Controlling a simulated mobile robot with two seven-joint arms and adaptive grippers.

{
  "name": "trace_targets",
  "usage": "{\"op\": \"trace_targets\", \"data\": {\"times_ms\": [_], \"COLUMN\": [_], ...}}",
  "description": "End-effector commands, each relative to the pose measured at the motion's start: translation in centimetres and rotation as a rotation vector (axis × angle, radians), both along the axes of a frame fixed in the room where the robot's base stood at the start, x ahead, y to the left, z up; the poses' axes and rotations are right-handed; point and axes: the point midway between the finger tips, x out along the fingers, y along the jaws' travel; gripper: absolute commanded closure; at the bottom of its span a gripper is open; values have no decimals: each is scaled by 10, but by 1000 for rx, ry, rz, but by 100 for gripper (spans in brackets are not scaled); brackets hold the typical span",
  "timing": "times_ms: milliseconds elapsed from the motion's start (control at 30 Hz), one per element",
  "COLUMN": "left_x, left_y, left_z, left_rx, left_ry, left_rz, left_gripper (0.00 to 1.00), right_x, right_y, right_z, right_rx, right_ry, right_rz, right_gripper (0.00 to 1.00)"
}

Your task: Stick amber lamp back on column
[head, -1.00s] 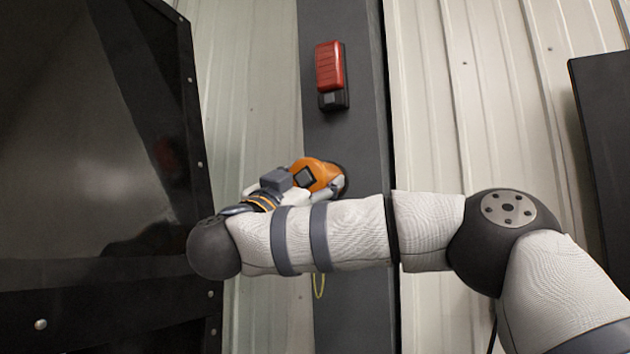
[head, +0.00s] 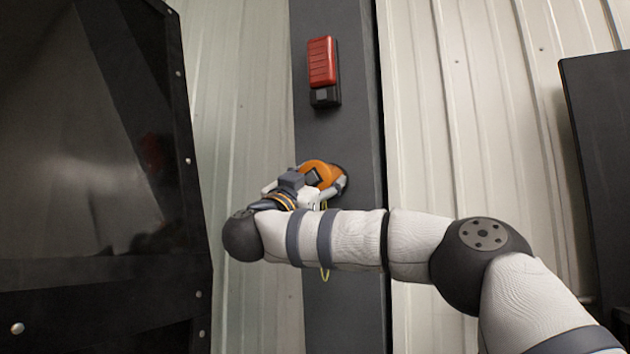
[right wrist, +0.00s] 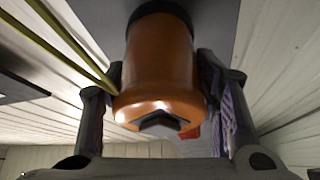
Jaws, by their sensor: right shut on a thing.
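The amber lamp (head: 322,173) is an orange rounded body with a dark base, held at the front of the dark grey column (head: 350,290). My right gripper (head: 318,186) is shut on it. In the right wrist view the lamp (right wrist: 160,70) sits between the two fingers of my right gripper (right wrist: 165,95), its dark base end toward the grey column face (right wrist: 210,25). Whether the base touches the column I cannot tell. A yellow-green cord (right wrist: 60,45) runs past the left finger and hangs below my arm in the head view. My left gripper is not in view.
A red lamp (head: 322,62) with a black base is on the column above the amber lamp. A dark glossy panel (head: 90,150) stands at the left, and another dark panel (head: 600,150) at the right. Pale corrugated wall (head: 480,130) lies behind.

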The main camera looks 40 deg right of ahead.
Motion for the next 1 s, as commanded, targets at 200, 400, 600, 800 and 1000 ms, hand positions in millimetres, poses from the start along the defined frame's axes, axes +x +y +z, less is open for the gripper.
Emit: {"op": "trace_targets", "data": {"times_ms": [200,400,600,800,1000], "left_x": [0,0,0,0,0], "left_y": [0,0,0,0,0], "left_z": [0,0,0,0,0], "left_rx": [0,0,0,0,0], "left_ry": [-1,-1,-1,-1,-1], "left_rz": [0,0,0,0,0], "left_gripper": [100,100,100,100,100], "right_x": [0,0,0,1,2], "right_y": [-1,0,-1,-3,-4], "right_z": [1,1,1,1,1], "right_rx": [-1,-1,-1,-1,-1], "right_ry": [-1,-1,-1,-1,-1], "right_rz": [0,0,0,0,0], "right_gripper": [76,76,76,76,34]}}
